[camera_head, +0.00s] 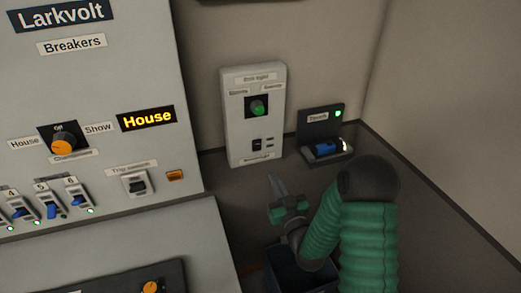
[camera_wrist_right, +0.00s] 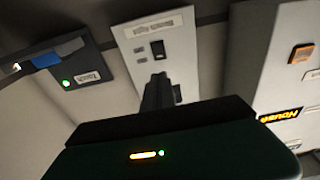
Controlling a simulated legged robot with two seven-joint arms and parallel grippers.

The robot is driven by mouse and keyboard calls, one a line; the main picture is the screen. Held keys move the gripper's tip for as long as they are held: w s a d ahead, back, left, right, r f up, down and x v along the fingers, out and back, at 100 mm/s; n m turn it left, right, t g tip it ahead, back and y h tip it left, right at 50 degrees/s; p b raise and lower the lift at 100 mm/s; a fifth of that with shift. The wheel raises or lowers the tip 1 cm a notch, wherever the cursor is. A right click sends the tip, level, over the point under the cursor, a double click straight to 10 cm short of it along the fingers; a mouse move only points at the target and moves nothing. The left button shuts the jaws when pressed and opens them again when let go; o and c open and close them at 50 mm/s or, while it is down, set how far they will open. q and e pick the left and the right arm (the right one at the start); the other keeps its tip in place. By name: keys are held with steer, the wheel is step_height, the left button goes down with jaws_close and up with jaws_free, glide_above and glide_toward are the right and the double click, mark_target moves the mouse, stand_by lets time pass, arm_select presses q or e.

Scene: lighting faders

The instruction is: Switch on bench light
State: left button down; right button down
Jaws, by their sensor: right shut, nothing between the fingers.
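The white wall panel (camera_head: 238,140) stands at the back, with a black rocker switch (camera_head: 257,145) low on it. A small label (camera_head: 257,157) below the rocker seems to read "Bench light", but it is blurred. In the right wrist view the rocker (camera_wrist_right: 158,49) shows upside down beside its label (camera_wrist_right: 153,27). My right gripper (camera_head: 274,181) is shut and empty, below and in front of the panel. In the right wrist view its fingertips (camera_wrist_right: 158,78) point at the panel near the rocker, apparently apart from it. My left gripper is not in view.
A green knob (camera_head: 257,108) sits above the rocker. A black dock (camera_head: 314,131) with a blue torch (camera_head: 326,149) stands right of the panel. The grey breaker cabinet (camera_head: 95,110) fills the left, with an orange knob (camera_head: 64,146) and several small switches. A dark bin (camera_head: 285,272) lies below my arm.

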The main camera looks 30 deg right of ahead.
mark_target(258, 144)
steer(key=shift+w, duration=0.15)
steer(key=p+x, duration=0.3)
steer(key=x, duration=1)
steer(key=shift+w+d, duration=0.1)
steer(key=shift+w, duration=0.3)
